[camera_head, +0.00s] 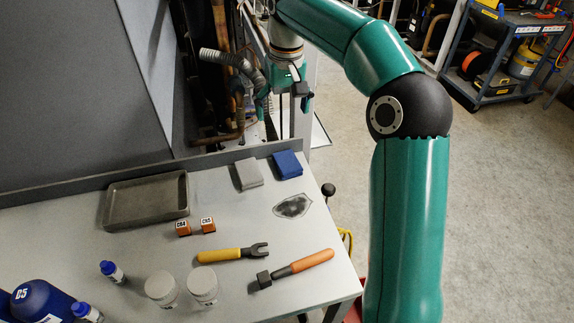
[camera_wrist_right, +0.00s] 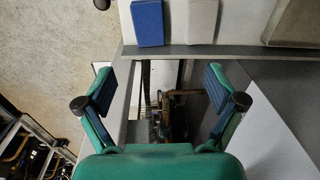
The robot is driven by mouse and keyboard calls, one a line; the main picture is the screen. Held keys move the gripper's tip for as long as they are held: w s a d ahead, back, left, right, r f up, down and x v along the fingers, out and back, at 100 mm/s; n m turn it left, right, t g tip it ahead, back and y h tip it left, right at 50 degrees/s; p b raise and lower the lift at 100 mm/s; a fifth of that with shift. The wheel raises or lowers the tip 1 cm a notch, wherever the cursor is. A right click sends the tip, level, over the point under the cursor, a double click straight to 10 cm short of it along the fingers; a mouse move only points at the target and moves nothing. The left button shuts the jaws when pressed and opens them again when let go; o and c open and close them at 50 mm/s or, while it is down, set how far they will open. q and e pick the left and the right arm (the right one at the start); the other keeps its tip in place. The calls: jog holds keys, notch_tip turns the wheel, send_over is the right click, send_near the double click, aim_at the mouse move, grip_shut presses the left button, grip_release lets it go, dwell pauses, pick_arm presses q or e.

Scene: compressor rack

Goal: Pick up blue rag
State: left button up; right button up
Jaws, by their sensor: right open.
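The blue rag (camera_head: 287,165) lies folded on the table at its back right corner, close to the raised back edge. In the right wrist view the blue rag (camera_wrist_right: 148,22) shows at the top, left of centre. My right gripper (camera_head: 287,103) hangs beyond the table's back edge, apart from the rag. In the right wrist view my right gripper (camera_wrist_right: 163,92) has its fingers wide apart with nothing between them. My left gripper is in neither view.
A grey rag (camera_head: 248,174) lies left of the blue one. Pipes (camera_head: 232,70) rise behind the raised edge (camera_head: 80,185).

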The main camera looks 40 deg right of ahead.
jog(key=b, duration=0.2)
send_over(288, 165)
jog(key=shift+g, duration=0.3)
jog(key=f, duration=1.1)
jog(key=shift+a, duration=0.25)
jog(key=shift+d+f, duration=0.15)
jog(key=shift+f, duration=1.4)
jog(key=shift+d+f, duration=0.1)
jog(key=shift+f, duration=1.45)
jog(key=c, duration=1.2)
